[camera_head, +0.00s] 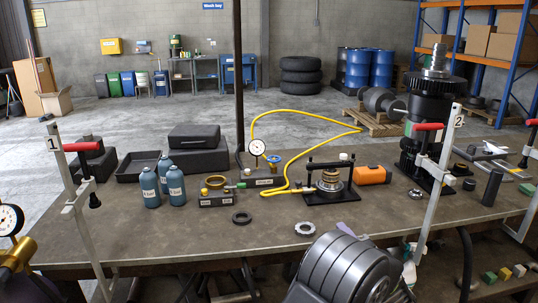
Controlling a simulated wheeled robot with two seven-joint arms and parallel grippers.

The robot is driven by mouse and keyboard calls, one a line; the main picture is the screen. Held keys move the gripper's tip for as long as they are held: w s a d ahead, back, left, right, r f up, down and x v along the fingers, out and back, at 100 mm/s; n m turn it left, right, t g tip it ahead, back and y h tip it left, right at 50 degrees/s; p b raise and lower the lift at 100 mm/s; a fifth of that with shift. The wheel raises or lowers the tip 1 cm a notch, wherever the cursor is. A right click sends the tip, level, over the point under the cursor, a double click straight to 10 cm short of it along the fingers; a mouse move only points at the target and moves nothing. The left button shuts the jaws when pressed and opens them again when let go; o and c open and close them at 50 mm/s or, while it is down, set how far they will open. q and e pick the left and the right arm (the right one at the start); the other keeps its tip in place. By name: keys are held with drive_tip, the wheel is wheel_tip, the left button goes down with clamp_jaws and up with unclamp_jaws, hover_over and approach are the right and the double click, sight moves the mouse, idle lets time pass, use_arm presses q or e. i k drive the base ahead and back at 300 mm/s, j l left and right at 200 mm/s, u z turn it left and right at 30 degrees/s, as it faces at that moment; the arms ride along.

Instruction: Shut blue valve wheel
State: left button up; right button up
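The blue valve wheel (273,159) sits on a dark labelled block (262,181) near the middle of the workbench, just right of a white dial gauge (257,148). It is small, so I cannot tell how far it is turned. A yellow hose (303,162) loops from this area to the right and back. A brass-coloured ring (215,182) sits on another labelled block (216,199) to its left. I see neither of my grippers clearly, and nothing is seen touching the wheel.
Blue bottles (175,188) stand left of the wheel. A black post (239,75) rises behind it. Red-handled clamps (80,147) line the edge.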

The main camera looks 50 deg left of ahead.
sight(276, 159)
drive_tip(key=i+j, duration=0.1)
drive_tip(key=j, duration=0.25)
drive_tip(key=i+j, duration=0.1)
drive_tip(key=j, duration=0.3)
drive_tip(key=i+j, duration=0.1)
drive_tip(key=j, duration=0.25)
drive_tip(key=i+j, duration=0.15)
drive_tip(key=j, duration=0.2)
drive_tip(key=i+j, duration=0.1)
drive_tip(key=j, duration=0.25)
